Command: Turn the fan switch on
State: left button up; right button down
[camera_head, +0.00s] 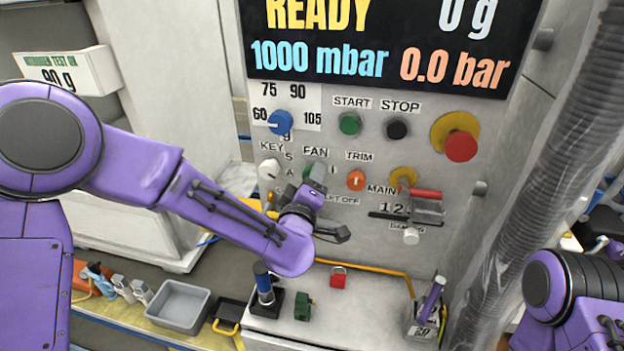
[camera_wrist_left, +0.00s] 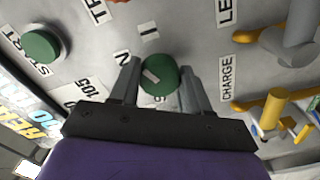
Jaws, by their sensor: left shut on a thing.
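The fan switch (camera_wrist_left: 160,78) is a round green knob with a pale pointer bar, on the grey panel. In the head view it is mostly hidden behind my left gripper (camera_head: 311,188), just under the FAN label (camera_head: 315,152). In the left wrist view my left gripper (camera_wrist_left: 159,66) has one finger on each side of the knob and is shut on it. The pale bar slants on the knob's face; an "I" mark (camera_wrist_left: 150,32) is printed on the panel above it. My right arm shows at the lower right of the head view, but its gripper is out of view.
The white key knob (camera_head: 269,169) is left of the switch, the orange trim knob (camera_head: 356,181) right. Green start (camera_head: 350,123), black stop (camera_head: 397,129) and red emergency (camera_head: 461,146) buttons sit above. A red-handled lever (camera_head: 425,194) juts out at right. Small items stand on the ledge below.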

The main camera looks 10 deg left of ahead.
pick_arm(q)
jog(key=m, duration=0.5)
jog(key=shift+f, duration=0.1)
jog(key=shift+m+p, duration=0.3)
dwell(0.4)
jog(key=o, duration=1)
jog(key=shift+o, duration=0.2)
jog(key=s+b, duration=0.2)
jog(key=s, duration=0.8)
jog(key=shift+s+b, duration=0.3)
